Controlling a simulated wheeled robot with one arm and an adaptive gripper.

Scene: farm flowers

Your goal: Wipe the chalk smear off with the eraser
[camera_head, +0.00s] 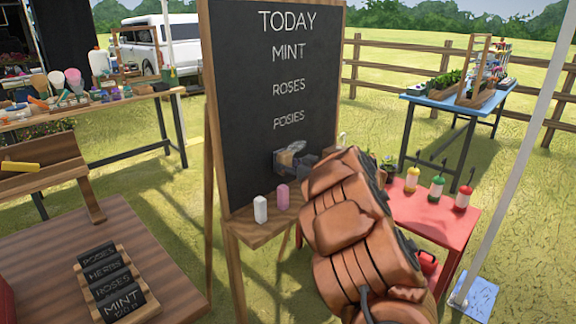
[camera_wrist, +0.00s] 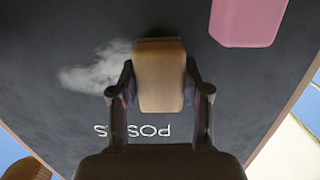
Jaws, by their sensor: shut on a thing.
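The chalkboard (camera_head: 265,105) stands upright on a wooden easel, lettered TODAY, MINT, ROSES and a lowest line partly worn or blurred. My gripper (camera_wrist: 160,88) is shut on the wooden-backed eraser (camera_wrist: 160,75), one finger on each side. The eraser is up against the lower part of the board; whether its felt touches the surface is hidden. The white chalk smear (camera_wrist: 98,72) lies just left of the eraser in the wrist view, reaching its edge.
A white chalk stick (camera_head: 260,209) and a pink one (camera_head: 282,197) stand on the easel ledge (camera_head: 262,228). The pink one also shows in the wrist view (camera_wrist: 247,20). A red table (camera_head: 440,225) with bottles stands right; a wooden table with sign cards (camera_head: 118,290) stands front left.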

